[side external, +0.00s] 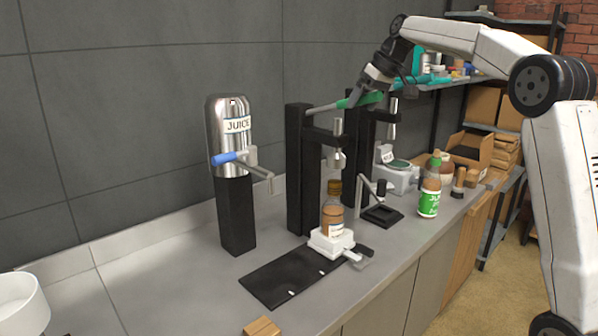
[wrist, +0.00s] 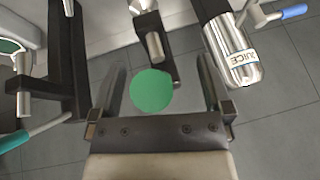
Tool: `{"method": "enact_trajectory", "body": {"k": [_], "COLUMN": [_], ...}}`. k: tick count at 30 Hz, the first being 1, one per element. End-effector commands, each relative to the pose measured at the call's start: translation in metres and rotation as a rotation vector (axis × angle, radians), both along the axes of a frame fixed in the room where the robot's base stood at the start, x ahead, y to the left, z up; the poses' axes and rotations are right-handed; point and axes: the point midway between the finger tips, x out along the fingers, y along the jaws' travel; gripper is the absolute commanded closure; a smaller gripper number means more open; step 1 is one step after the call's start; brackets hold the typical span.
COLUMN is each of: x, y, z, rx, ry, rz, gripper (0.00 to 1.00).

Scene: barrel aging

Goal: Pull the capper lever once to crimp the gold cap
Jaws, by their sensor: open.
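The capper is a black stand (side external: 298,165) in the middle of the counter, with a metal press head (side external: 338,150). Its lever slopes up to the right and ends in a green grip (side external: 360,100). A brown bottle (side external: 332,215) with a gold cap (side external: 334,187) stands upright below the head in a white holder (side external: 331,241). My gripper (side external: 372,82) is open at the lever's grip. In the wrist view the round green grip end (wrist: 151,91) shows between the spread fingers of my gripper (wrist: 163,65), apart from both. The cap is not clear there.
A steel juice dispenser (side external: 232,135) with a blue handle stands left of the capper. A second black stand with a teal-handled lever (wrist: 12,142) is close beside it. A green-labelled bottle (side external: 429,195) stands to the right. A black plate (side external: 290,278) lies on the counter in front.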

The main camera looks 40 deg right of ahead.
Motion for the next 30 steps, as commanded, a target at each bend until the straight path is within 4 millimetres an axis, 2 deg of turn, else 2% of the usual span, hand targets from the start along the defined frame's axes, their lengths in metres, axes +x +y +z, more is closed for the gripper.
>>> {"method": "enact_trajectory", "body": {"k": [8, 30], "x": [0.0004, -0.0005], "y": [-0.0003, -0.0001], "z": [0.0066, -0.0004], "rx": [0.0, 0.0], "ry": [0.0, 0.0], "rz": [0.0, 0.0], "gripper": [0.0, 0.0]}}
